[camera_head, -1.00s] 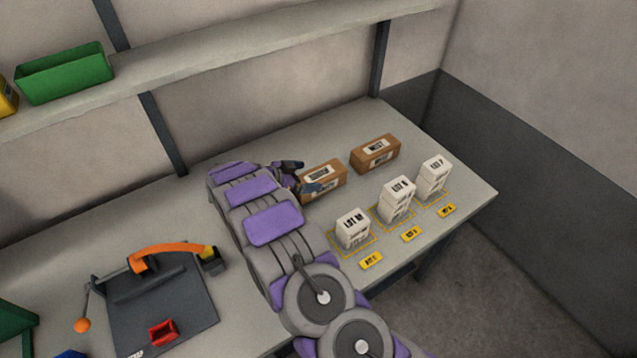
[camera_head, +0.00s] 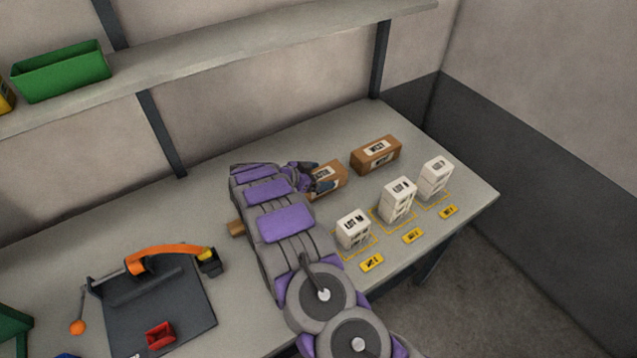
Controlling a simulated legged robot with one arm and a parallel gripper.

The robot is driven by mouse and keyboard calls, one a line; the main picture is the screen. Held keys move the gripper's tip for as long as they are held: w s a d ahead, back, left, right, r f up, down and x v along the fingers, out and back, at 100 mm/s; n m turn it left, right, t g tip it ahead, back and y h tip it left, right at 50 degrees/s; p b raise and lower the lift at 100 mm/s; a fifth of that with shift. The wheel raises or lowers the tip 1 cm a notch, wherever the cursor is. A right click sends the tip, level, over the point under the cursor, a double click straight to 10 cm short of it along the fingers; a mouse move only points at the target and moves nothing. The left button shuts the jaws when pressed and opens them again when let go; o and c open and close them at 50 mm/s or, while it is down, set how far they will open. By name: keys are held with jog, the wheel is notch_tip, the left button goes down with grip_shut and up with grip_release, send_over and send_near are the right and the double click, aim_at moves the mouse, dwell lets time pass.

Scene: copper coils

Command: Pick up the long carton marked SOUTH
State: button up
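A long brown carton (camera_head: 337,180) lies on the bench with its left part hidden by my gripper. Its white top label is partly covered and cannot be read now. My gripper (camera_head: 319,176) is at the carton's left part, its dark fingers looking spread apart; contact cannot be made out. A second brown carton (camera_head: 376,155) with a white label, seemingly WEST, lies to the right and farther back. The end of another brown block (camera_head: 237,228), perhaps a carton, shows left of my arm, mostly hidden.
Stacks of white boxes (camera_head: 353,230) (camera_head: 398,201) (camera_head: 434,178) stand in yellow-outlined spots along the right front, with yellow tags before them. A dark mat with an orange-armed device (camera_head: 165,255) and red tray (camera_head: 160,335) is at left. A shelf (camera_head: 250,50) runs above.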

jog(key=c, duration=1)
jog(key=shift+c, duration=0.2)
